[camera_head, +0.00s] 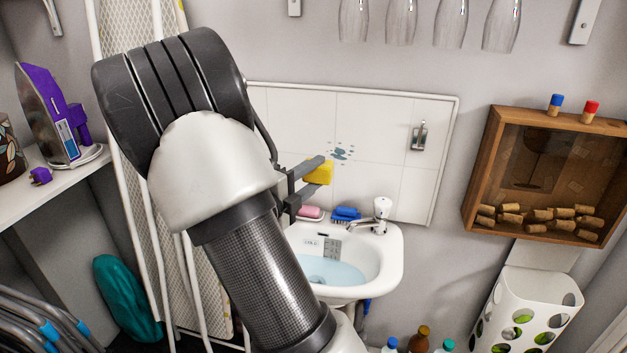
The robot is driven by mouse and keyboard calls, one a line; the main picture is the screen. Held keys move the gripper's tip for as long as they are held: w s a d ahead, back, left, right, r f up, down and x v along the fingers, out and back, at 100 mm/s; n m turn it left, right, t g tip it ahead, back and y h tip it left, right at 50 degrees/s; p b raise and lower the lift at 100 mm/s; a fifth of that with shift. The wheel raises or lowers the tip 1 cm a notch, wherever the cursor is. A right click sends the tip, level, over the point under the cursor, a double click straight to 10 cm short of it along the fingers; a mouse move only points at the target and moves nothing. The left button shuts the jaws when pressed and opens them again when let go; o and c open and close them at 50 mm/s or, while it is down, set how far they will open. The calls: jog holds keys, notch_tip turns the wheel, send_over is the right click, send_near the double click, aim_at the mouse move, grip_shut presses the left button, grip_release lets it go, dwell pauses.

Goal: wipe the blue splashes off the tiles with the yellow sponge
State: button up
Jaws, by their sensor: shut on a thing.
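The yellow sponge (321,171) is held between the fingers of my gripper (318,173), in front of the white tiles (376,111) above the sink. My gripper is shut on it. Blue splashes (341,152) show on the tiles just up and to the right of the sponge, as one larger blot with several small dots around it. I cannot tell whether the sponge touches the tiles. My arm hides the left part of the tiled panel's surroundings and may hide more marks.
Below stands a sink (385,262) with water, a tap (381,211), a pink soap (311,212) and a blue brush (346,214) on its rim. A metal holder (419,136) is fixed on the tiles at right. A wooden cork box (546,178) hangs further right.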

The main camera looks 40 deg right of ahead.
jog(key=shift+w+d+r, duration=0.15)
jog(key=shift+w+d, duration=0.1)
jog(key=shift+d, duration=0.3)
jog(key=w+d, duration=0.1)
jog(key=w+d+p, duration=0.1)
jog(key=w+d, duration=0.1)
jog(key=shift+w+d, duration=0.1)
jog(key=shift+d, duration=0.15)
jog(key=shift+w+d, duration=0.65)
jog(key=shift+d, duration=0.1)
dwell(0.5)
jog(key=shift+s+d+f+b, duration=0.25)
jog(key=shift+s+d+b, duration=0.4)
jog(key=shift+s+b, duration=0.35)
jog(key=shift+s+d+r+b, duration=0.1)
jog(key=shift+s+d+b, duration=1.5)
jog(key=shift+s+d, duration=0.2)
jog(key=shift+a, duration=0.1)
jog(key=shift+b, duration=0.35)
